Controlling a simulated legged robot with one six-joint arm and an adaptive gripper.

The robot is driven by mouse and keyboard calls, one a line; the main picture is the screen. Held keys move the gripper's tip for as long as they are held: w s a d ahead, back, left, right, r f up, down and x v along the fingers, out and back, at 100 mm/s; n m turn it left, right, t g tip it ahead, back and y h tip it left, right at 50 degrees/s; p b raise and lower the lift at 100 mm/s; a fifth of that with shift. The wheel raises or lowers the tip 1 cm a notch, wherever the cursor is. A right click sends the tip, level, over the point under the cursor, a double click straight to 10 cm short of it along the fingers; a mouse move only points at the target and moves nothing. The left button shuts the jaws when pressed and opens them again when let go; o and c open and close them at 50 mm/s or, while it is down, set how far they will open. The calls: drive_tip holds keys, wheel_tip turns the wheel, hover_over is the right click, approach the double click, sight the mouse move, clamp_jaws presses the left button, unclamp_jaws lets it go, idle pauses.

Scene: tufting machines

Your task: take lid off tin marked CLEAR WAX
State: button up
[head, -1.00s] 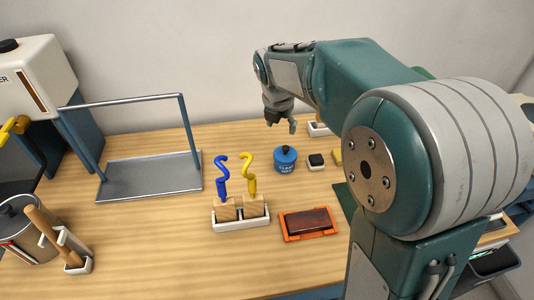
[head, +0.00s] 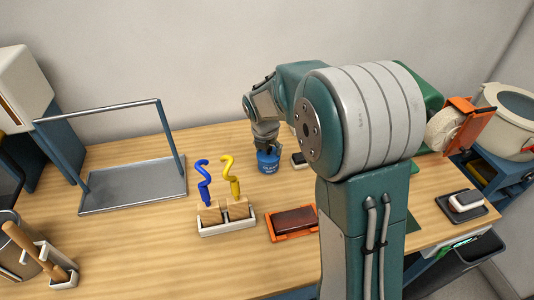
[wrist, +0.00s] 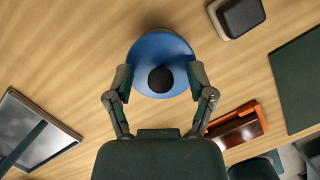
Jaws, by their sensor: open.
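The blue tin (head: 268,163) stands on the wooden table near the back. Its label is too small to read fully in the head view. In the wrist view its blue lid (wrist: 150,52) with a round black knob (wrist: 160,79) is seen from above. My gripper (wrist: 159,82) is open, with one finger on each side of the knob, over the near part of the lid. I cannot tell whether the fingers touch the lid. In the head view my gripper (head: 266,146) is right above the tin and hides its top.
A white holder (head: 228,229) with blue and yellow hooked tools stands in front. An orange tray (head: 292,223) with a dark block lies right of it. A small black-topped block (head: 299,158) is close right of the tin. A metal frame stand (head: 130,188) is at left.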

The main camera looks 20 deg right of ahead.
drive_tip(key=shift+d+f, duration=0.1)
drive_tip(key=shift+d, duration=0.25)
drive_tip(key=shift+a, duration=0.4)
clamp_jaws()
drive_tip(key=shift+a, duration=0.15)
drive_tip(key=shift+s+d, duration=0.1)
drive_tip(key=shift+d, duration=0.1)
